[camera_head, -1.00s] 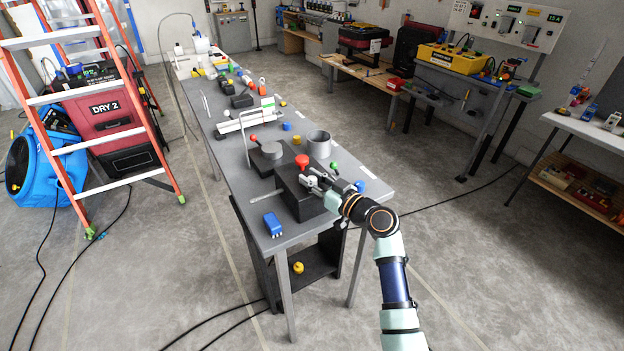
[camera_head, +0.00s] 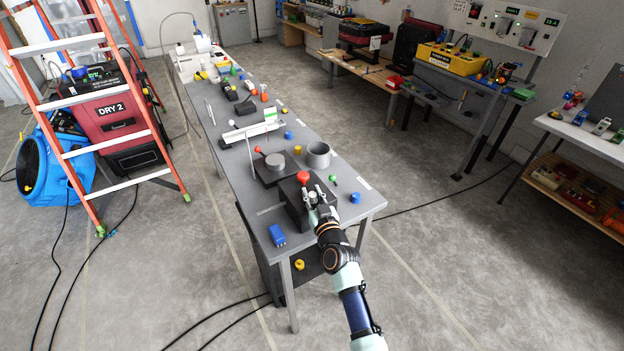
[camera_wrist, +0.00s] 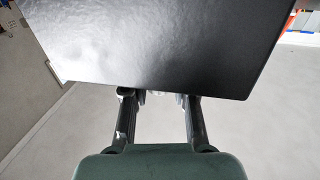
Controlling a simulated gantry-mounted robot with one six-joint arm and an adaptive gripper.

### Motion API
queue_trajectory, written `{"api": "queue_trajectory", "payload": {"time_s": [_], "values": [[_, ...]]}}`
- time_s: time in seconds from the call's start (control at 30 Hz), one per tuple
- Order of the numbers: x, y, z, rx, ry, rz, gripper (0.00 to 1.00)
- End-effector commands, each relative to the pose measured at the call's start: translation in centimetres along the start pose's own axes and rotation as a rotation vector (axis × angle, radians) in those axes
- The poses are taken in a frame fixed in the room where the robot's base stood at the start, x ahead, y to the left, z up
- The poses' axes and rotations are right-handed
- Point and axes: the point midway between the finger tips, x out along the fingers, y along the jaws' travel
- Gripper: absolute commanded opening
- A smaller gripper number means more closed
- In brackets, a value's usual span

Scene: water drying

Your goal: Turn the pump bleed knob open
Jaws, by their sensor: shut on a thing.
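The pump is a dark block (camera_head: 296,216) near the front end of the long grey table, with a red knob (camera_head: 304,177) on top. My gripper (camera_head: 313,194) reaches over the block's near right side, just right of the red knob. In the wrist view, my gripper's two fingers (camera_wrist: 158,97) meet the edge of a glossy dark surface (camera_wrist: 160,45), which hides their tips. A small pale metallic part (camera_wrist: 154,93) shows between them. My gripper is shut on what seems to be the bleed knob, mostly hidden by the fingers.
A grey cup (camera_head: 318,155), a blue cap (camera_head: 355,198) and a small green knob (camera_head: 332,178) are near the block. A blue box (camera_head: 277,235) lies at the table's front left corner. Open floor lies right of the table (camera_head: 368,202).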

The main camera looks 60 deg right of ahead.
Motion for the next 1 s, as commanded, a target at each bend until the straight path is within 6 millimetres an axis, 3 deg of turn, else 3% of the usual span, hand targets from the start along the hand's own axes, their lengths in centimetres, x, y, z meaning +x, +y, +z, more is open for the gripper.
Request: {"api": "queue_trajectory", "payload": {"time_s": [0.03,0.2,0.63,1.0], "values": [[-0.1,-0.2,-1.3,0.000,-0.016,0.026,0.00],[0.2,-0.4,-1.8,0.003,-0.006,0.133,0.00],[0.0,-0.5,0.1,-0.002,0.011,0.450,0.00],[0.0,-0.3,0.0,-0.004,0.015,0.656,0.00]]}}
